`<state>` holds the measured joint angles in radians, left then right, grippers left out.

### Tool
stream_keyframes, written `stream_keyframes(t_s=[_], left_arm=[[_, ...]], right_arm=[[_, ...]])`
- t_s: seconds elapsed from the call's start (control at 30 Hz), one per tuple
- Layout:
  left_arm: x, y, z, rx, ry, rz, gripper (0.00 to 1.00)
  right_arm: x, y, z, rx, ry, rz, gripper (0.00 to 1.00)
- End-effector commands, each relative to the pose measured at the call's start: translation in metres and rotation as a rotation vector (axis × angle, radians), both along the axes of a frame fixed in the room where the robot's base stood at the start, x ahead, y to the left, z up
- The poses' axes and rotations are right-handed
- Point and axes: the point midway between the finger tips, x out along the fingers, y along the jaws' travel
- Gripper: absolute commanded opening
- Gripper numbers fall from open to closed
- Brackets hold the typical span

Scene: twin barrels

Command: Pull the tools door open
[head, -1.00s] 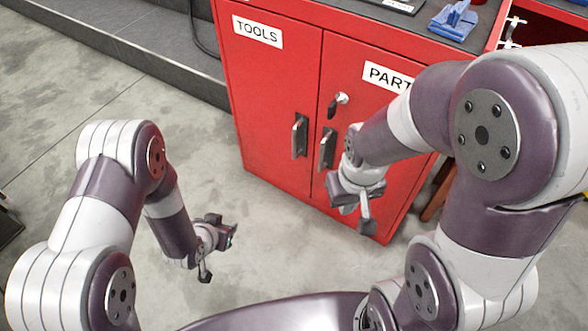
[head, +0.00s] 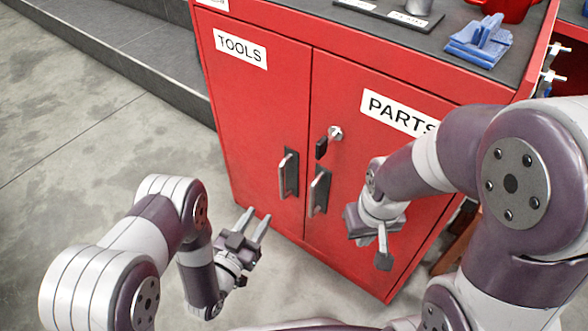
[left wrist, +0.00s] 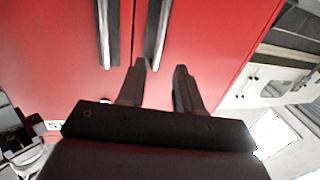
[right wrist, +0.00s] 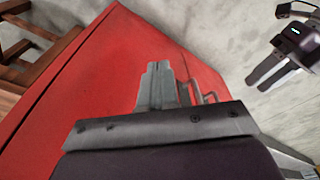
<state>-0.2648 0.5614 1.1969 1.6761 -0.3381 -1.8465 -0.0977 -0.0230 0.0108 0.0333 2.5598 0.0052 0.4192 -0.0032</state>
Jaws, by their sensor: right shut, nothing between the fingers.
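The red tools door (head: 245,110), labelled TOOLS, is the cabinet's left door in the head view and sits closed. Its upright bar handle (head: 287,175) is near the seam with the parts door (head: 365,160). My left gripper (head: 258,222) is open and empty, low in front of the tools door, apart from the handle. In the left wrist view its spread fingers (left wrist: 160,70) point towards the doors, with both handles beyond; which handle is which is unclear there. My right gripper (head: 383,262) is shut and empty in front of the parts door; its fingers (right wrist: 160,85) are together.
The parts door has its own bar handle (head: 319,192) close beside the tools handle. A blue item (head: 480,42) and a red container lie on the cabinet top. Open floor (head: 90,190) lies at left.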

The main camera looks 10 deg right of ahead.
Motion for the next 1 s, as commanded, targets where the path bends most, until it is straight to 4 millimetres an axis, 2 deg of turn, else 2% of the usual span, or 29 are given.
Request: stream_keyframes(t_s=[0.17, 0.4, 0.6, 0.77, 1.0], left_arm=[[0.012, -0.008, -0.003, -0.002, -0.007, -0.002, 0.35], [0.062, -0.042, -0.006, -0.004, -0.007, -0.002, 0.35], [0.095, -0.064, -0.004, -0.002, -0.005, 0.000, 0.35], [0.105, -0.070, -0.001, -0.001, -0.002, 0.001, 0.35], [0.106, -0.071, 0.000, -0.001, -0.001, 0.001, 0.35]], right_arm=[[0.000, 0.000, -0.010, 0.000, 0.000, 0.000, 0.00], [0.000, 0.000, -0.042, 0.000, 0.001, 0.000, 0.00], [0.000, 0.000, -0.059, 0.000, 0.000, 0.000, 0.00], [0.000, 0.000, -0.062, 0.000, 0.000, 0.000, 0.00], [0.000, 0.000, -0.061, 0.000, 0.000, 0.000, 0.00]])
